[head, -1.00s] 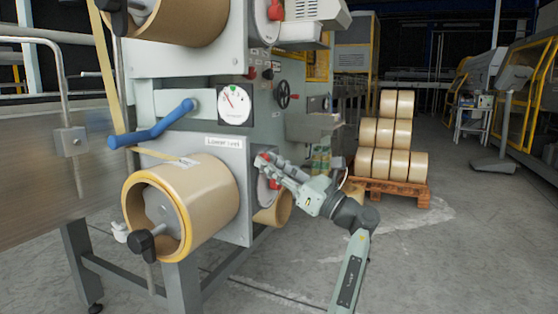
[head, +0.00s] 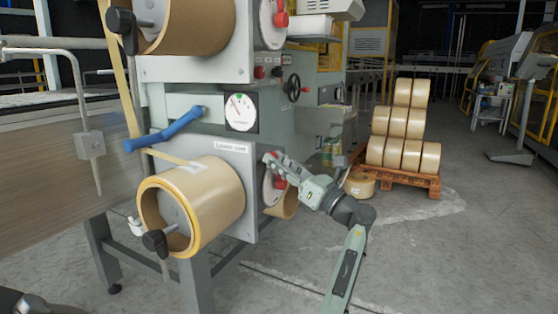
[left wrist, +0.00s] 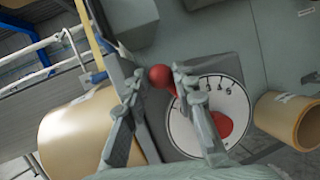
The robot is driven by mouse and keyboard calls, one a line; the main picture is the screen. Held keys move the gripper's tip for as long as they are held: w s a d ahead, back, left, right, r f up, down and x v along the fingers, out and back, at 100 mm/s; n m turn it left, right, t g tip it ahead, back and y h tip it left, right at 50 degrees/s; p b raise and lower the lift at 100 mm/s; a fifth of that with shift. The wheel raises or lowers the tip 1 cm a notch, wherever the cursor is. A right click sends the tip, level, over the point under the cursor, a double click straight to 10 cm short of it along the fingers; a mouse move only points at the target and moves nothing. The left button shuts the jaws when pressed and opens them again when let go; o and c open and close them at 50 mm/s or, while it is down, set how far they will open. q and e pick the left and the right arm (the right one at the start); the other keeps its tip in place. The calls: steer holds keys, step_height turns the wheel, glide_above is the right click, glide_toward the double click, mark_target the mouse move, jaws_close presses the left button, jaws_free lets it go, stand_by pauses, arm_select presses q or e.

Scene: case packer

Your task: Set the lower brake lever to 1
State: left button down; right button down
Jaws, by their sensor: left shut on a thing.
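The lower brake dial (head: 267,190) is a pale disc on the side of the lower roll's plate, partly hidden behind my left gripper (head: 271,160). In the left wrist view it is a white numbered scale (left wrist: 236,100) with a red hub (left wrist: 222,125). The lever's red ball knob (left wrist: 160,76) sits between the fingertips of my left gripper (left wrist: 158,78), at the scale's upper left edge. The gripper is shut on this knob. Fingers hide part of the scale, and I cannot read the lever's setting. My right gripper is not in view.
A large tape roll (head: 205,200) sits beside the dial, under the label plate (head: 232,148). A blue lever (head: 165,130) and a round gauge (head: 240,112) are above. Stacked rolls on a pallet (head: 400,178) stand behind.

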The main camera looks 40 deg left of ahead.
arm_select(q)
steer(key=c, duration=1.2)
jaws_free()
steer(key=shift+d+f, duration=0.1)
steer(key=v, duration=1.1)
steer(key=shift+d+f, duration=0.1)
steer(key=shift+d, duration=0.3)
